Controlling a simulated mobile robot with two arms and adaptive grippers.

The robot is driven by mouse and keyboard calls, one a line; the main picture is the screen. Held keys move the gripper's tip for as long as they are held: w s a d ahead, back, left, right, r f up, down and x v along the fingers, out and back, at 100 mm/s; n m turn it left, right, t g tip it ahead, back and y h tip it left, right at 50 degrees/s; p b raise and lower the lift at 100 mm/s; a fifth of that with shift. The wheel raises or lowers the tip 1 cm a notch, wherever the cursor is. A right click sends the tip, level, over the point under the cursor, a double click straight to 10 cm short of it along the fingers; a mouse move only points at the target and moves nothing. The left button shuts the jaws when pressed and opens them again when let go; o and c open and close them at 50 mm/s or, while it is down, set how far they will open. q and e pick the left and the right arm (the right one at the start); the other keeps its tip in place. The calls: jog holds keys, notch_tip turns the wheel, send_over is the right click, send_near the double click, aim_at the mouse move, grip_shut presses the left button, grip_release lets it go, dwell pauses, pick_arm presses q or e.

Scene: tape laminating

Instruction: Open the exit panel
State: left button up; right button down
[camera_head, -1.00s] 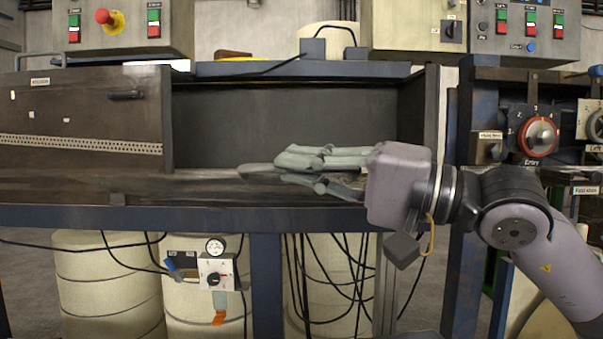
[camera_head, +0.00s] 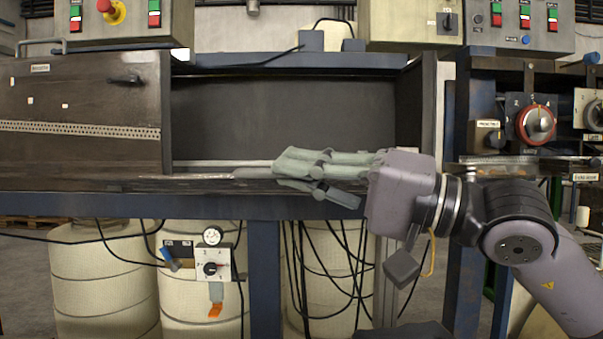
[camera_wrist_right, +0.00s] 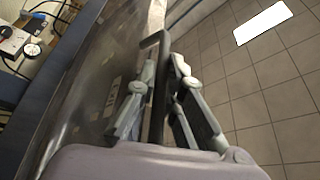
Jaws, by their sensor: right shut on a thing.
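My right gripper (camera_head: 285,172) reaches in from the right, level with the front ledge of the dark cabinet opening. In the right wrist view its two fingers (camera_wrist_right: 163,68) are closed on a black bar handle (camera_wrist_right: 157,88). The handle stands on a dark, glossy exit panel (camera_wrist_right: 88,105), which carries a small light label partly hidden by the left finger. In the head view I cannot clearly tell the panel from the ledge, and the fingers hide the handle there. My left gripper is not in view.
A closed dark panel (camera_head: 80,95) with a small handle is at the left of the opening. Button boxes (camera_head: 115,20) hang above. A control panel with a red-ringed knob (camera_head: 537,123) is behind my right arm. White drums (camera_head: 98,275) and cables are below the blue beam.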

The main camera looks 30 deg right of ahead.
dwell(0.3)
jog(key=c, duration=1.7)
grip_release()
jog(key=shift+s+d, duration=0.1)
jog(key=shift+s+d+f, duration=0.15)
jog(key=shift+s+d, duration=0.15)
jog(key=shift+v, duration=5.5)
jog(key=shift+c, duration=0.3)
